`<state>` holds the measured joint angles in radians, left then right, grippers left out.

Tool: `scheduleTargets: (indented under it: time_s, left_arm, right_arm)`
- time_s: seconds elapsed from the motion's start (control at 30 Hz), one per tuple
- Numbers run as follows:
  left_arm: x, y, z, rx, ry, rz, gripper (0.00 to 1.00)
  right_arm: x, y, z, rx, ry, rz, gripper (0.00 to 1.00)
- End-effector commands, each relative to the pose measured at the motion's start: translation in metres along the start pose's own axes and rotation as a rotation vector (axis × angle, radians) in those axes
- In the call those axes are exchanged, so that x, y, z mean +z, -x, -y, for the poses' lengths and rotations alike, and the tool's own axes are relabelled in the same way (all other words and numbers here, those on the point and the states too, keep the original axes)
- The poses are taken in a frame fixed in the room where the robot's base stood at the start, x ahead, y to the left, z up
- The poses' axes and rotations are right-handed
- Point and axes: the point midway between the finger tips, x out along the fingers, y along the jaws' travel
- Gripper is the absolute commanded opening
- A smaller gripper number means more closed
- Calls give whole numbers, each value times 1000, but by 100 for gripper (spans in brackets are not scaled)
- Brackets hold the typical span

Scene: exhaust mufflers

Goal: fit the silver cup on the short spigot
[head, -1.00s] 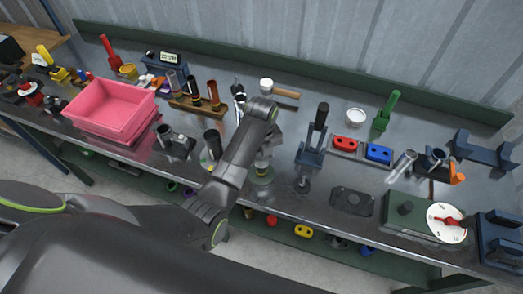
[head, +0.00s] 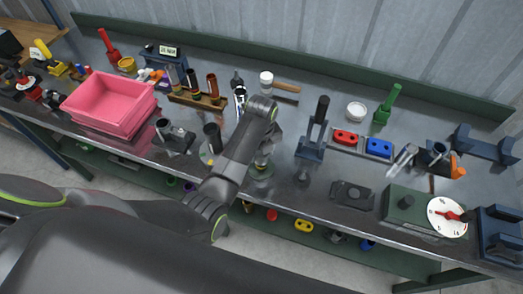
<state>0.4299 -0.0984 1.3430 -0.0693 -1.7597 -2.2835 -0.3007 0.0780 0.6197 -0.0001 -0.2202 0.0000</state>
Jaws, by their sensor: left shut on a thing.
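My left gripper (head: 266,150) points down over the front middle of the bench, partly hidden by my forearm. It is shut on a small pale thing, probably the silver cup; its shape is mostly hidden. Just below it is a low fitting on a round greenish base (head: 260,172), likely the short spigot. I cannot tell whether the held thing touches it. A taller dark tube (head: 212,136) stands upright on another round base to the left, partly behind my arm. My right gripper is not in view.
A pink bin (head: 108,105) stands left. A wooden rack of tubes (head: 197,98) and a mallet (head: 267,80) lie behind. A blue clamp (head: 310,148) stands to the right, with a green dial box (head: 400,213) beyond. The bench's front edge is close.

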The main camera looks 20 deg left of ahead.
Motion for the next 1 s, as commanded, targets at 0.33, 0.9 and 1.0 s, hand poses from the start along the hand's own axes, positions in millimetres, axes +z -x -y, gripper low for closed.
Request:
scheduleTargets:
  time_s: [0.33, 0.9, 1.0]
  left_arm:
    - [0, -9, 0, 0, 0, 0, 28]
    - [-1, -10, -1, 3, 1, -4, 28]
    - [-1, -11, -1, 3, 1, -4, 28]
  right_arm:
    - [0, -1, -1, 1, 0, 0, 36]
    - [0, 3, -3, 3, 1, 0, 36]
    - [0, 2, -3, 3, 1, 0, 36]
